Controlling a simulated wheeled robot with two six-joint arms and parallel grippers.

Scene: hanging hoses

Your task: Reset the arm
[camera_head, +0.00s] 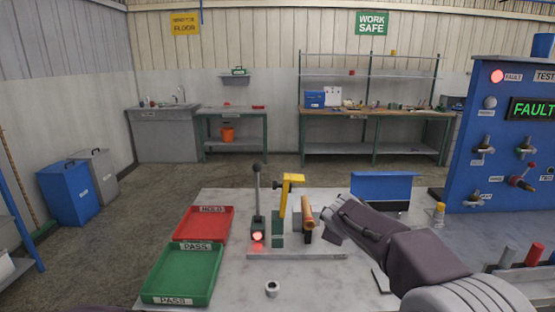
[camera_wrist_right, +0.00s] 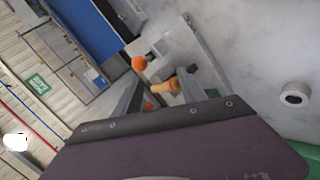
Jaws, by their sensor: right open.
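My right arm comes in from the right in the head view, its gripper (camera_head: 326,222) close beside the bench fixture (camera_head: 290,254). In the right wrist view the two fingers (camera_wrist_right: 156,92) are spread apart. An orange, tube-like part (camera_head: 307,213) stands on the fixture just left of the gripper; a similar orange part (camera_wrist_right: 160,86) shows between the fingers. I cannot tell whether they touch it. The fixture also carries a yellow clamp-like part (camera_head: 288,182) and a black-knobbed lever (camera_head: 257,192) with a lit red lamp (camera_head: 257,236). My left gripper is not in view.
A small ring (camera_head: 272,288) lies in front. A blue panel reading FAULT (camera_head: 531,110) stands right. Bare bench lies between green tray and fixture.

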